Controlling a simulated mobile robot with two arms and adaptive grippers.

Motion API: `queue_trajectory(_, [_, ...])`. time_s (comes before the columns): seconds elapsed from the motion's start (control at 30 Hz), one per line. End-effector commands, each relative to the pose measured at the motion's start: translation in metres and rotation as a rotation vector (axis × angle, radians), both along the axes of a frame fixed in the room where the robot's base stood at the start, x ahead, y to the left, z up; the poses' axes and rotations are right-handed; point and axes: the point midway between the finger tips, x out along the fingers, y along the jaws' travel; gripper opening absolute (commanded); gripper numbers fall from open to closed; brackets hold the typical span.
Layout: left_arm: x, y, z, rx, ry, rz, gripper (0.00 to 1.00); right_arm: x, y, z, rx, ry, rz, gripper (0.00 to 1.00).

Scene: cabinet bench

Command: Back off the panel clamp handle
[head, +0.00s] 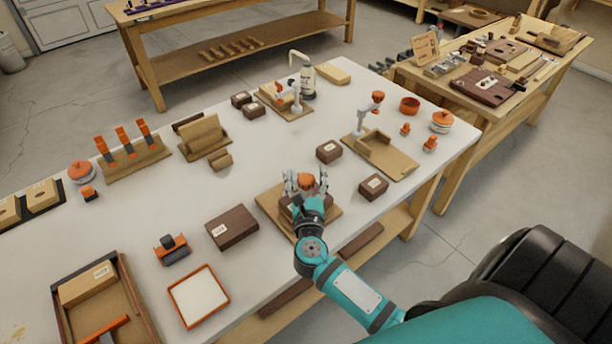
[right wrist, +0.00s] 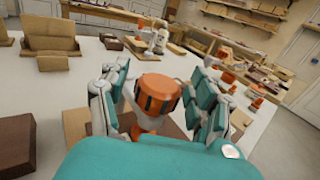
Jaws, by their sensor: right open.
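An orange clamp handle (head: 306,181) with a dark band stands on a fixture with a wooden base board (head: 268,204) near the front edge of the bench. My right gripper (head: 305,184) is at this handle, its fingers apart on either side. In the right wrist view the orange handle (right wrist: 159,96) sits between the open fingers of my right gripper (right wrist: 157,100). Whether either finger touches it, I cannot tell. The dark block under the handle is partly hidden by the gripper. My left gripper is not in view.
A similar fixture with an orange knob (head: 378,96) stands to the right, and another farther back. Dark brown blocks (head: 232,227) (head: 373,187) lie on both sides of my right gripper. A white orange-rimmed tray (head: 199,297) lies front left. Bare bench top (head: 265,150) shows behind the gripper.

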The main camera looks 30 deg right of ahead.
Motion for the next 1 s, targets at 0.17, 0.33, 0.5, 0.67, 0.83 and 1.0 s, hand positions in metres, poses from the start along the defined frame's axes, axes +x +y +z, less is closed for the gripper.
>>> queue_trajectory(0.17, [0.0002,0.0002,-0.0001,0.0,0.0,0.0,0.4,0.0003,-0.0002,-0.0001,0.0,0.0,0.0,0.64])
queue_trajectory(0.33, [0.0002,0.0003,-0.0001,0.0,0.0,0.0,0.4,0.0002,-0.0001,0.0001,-0.001,-0.001,0.0,0.47])
queue_trajectory(0.5, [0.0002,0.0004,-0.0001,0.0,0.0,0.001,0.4,0.0001,0.0,0.0001,-0.001,-0.001,0.0,0.25])
queue_trajectory(0.67, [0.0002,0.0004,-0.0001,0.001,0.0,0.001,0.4,0.0001,0.0001,0.0002,-0.001,-0.001,0.0,0.05])
queue_trajectory(0.83, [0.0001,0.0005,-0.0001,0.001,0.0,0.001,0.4,-0.0002,0.0001,0.0001,-0.001,0.0,0.011,0.05])
queue_trajectory(1.0, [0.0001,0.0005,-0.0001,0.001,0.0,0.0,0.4,-0.0004,-0.0005,0.0003,-0.004,0.0,0.06,0.04])
